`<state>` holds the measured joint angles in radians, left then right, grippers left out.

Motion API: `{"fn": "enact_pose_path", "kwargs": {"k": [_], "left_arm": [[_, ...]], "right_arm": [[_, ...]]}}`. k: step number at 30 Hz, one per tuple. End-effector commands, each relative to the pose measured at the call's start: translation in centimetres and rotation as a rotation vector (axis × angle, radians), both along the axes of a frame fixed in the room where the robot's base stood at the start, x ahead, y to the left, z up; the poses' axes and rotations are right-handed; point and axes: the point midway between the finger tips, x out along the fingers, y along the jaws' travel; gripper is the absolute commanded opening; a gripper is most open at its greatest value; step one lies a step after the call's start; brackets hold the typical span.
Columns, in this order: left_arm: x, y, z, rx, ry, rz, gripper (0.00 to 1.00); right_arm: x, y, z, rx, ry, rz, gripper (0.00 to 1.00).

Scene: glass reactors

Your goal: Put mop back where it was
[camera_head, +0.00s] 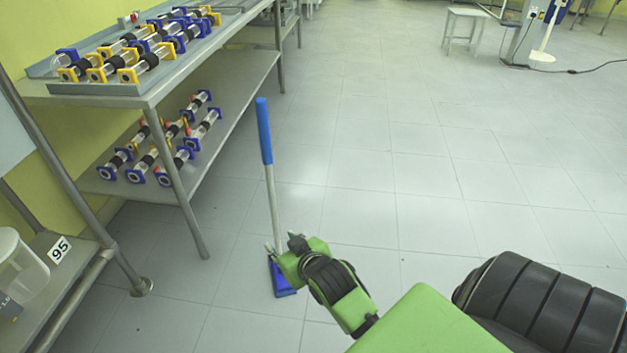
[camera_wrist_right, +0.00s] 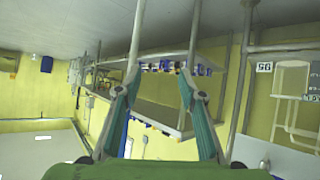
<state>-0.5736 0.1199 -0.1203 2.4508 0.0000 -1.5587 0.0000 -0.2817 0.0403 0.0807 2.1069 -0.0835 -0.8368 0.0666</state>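The mop (camera_head: 270,190) stands upright on the floor, with a blue handle grip at the top, a thin grey pole and a blue head (camera_head: 281,282). My right gripper (camera_head: 284,245) is by the lower part of the pole, just above the head in the picture. In the right wrist view its two fingers (camera_wrist_right: 160,85) are spread apart, with nothing clamped between them. A grey pole lines up with the left finger there; I cannot tell whether it is the mop or touches. My left gripper is not in view.
A metal shelf table (camera_head: 150,98) stands at the left, holding several tube reactors with blue and yellow ends on two levels. Nearer left is a rack labelled 95 (camera_head: 60,250) with a clear container (camera_head: 20,268). A white stool (camera_head: 465,28) stands far back. The tiled floor right of the mop is clear.

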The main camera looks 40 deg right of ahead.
Motion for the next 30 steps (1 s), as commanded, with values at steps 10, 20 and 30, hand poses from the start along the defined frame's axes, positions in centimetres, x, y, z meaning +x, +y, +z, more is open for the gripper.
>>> {"fn": "enact_pose_path", "kwargs": {"k": [10,20,30], "left_arm": [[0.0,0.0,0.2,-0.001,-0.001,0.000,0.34],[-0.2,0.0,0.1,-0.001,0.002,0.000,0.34],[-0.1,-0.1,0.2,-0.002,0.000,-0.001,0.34]], "right_arm": [[-20.3,8.3,-5.4,0.034,0.620,0.213,0.37],[-22.9,9.0,-5.4,0.035,0.695,0.240,0.37],[-22.8,9.0,-5.4,0.036,0.693,0.239,0.37]]}}
